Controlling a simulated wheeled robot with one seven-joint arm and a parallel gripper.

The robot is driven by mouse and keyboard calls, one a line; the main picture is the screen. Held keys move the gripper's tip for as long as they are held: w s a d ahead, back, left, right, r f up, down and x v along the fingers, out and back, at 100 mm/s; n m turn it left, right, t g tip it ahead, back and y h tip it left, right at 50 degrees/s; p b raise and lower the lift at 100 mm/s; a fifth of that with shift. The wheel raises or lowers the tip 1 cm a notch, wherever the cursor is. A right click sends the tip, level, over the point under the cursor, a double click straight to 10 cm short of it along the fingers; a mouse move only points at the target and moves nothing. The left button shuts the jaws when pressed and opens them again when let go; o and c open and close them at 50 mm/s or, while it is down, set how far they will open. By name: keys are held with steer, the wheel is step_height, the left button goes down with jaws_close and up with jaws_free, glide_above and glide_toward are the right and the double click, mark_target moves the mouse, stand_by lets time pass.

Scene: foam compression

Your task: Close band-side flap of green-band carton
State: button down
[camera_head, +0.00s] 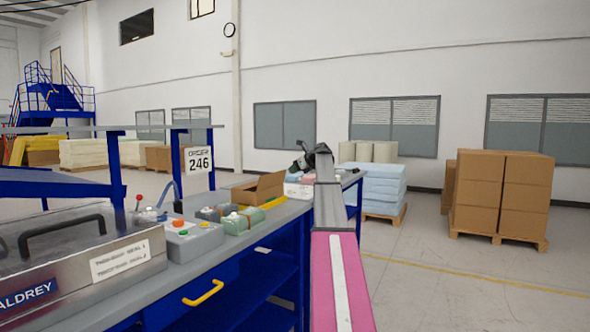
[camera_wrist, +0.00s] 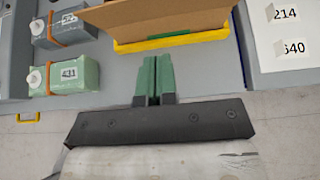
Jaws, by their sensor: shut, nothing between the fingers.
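An open brown carton (camera_head: 262,189) sits on the grey bench top, with a raised flap showing in the head view. In the wrist view the carton (camera_wrist: 165,14) is at the top centre, cut off by the edge, with a brown panel facing me. In the head view my gripper (camera_head: 311,155) is small and dark, beyond my pink arm.
A yellow strip (camera_wrist: 172,41) lies along the carton's near side. A green pack marked 431 (camera_wrist: 65,77) and a grey pack (camera_wrist: 65,24) with orange straps stand to the left. White labelled sheets or boxes (camera_wrist: 282,35) lie right. A grey control box (camera_head: 190,238) stands nearer.

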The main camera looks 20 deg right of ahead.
mark_target(274, 174)
steer(key=w+a, duration=0.1)
steer(key=w, duration=0.1)
steer(key=w+a+f, duration=0.1)
steer(key=w+a, duration=0.1)
steer(key=w+a+f, duration=0.1)
steer(key=w, duration=0.1)
steer(key=shift+w+a+f, duration=0.1)
steer(key=shift+a+f, duration=0.05)
steer(key=shift+a, duration=0.15)
steer(key=shift+w+a, duration=0.3)
steer(key=shift+w, duration=0.05)
steer(key=shift+w+a+r, duration=0.2)
steer(key=shift+w+r, duration=0.05)
